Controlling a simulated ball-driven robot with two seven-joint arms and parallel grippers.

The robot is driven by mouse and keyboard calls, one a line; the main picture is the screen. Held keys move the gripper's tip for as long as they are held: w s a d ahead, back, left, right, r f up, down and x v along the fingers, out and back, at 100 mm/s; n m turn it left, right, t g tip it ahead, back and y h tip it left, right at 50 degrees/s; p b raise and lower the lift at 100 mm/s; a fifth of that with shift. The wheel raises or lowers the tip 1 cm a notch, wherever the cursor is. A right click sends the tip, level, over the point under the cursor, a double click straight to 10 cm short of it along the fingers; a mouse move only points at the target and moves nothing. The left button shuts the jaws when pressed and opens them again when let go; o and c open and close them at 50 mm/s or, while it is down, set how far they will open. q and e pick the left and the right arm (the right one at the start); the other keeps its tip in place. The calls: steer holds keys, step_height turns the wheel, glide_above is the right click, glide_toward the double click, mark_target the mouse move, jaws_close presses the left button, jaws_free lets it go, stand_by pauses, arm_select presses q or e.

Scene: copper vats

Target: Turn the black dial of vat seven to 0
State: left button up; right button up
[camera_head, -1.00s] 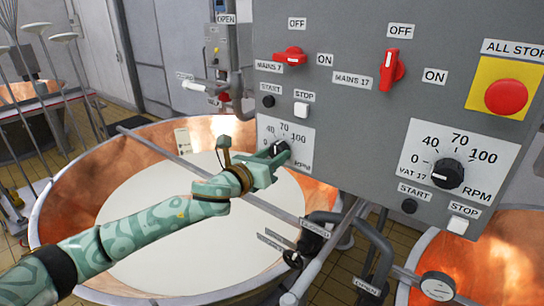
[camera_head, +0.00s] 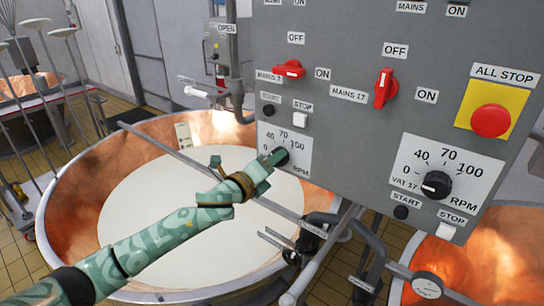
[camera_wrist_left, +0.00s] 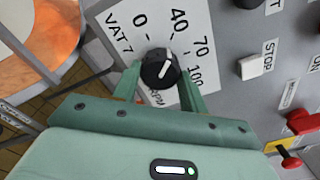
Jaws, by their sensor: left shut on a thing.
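The black dial of vat seven (camera_head: 282,157) sits on a white scale plate on the grey panel, marked 0, 40, 70 and 100. In the left wrist view the dial (camera_wrist_left: 160,68) shows a white pointer line that slants up and right, roughly between 40 and 70. My left gripper (camera_head: 272,160) reaches the dial from the left and partly hides its plate in the head view. In the left wrist view its two green fingers (camera_wrist_left: 160,85) are on either side of the dial, shut on it. My right gripper is not in view.
The red mains 7 switch (camera_head: 288,69), a black start button (camera_head: 268,110) and a white stop button (camera_head: 300,119) are above the dial. The vat 17 dial (camera_head: 436,184) and red all-stop button (camera_head: 490,121) are to the right. A copper vat (camera_head: 75,195) lies below my arm.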

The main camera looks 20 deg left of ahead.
arm_select(q)
steer(key=shift+n+p, duration=2.55)
steer(key=shift+n, duration=2.05)
steer(key=shift+f, duration=0.1)
steer(key=o, duration=1)
steer(key=shift+s, duration=0.1)
steer(key=b+v, duration=0.3)
steer(key=v, duration=1.3)
steer(key=shift+n, duration=0.4)
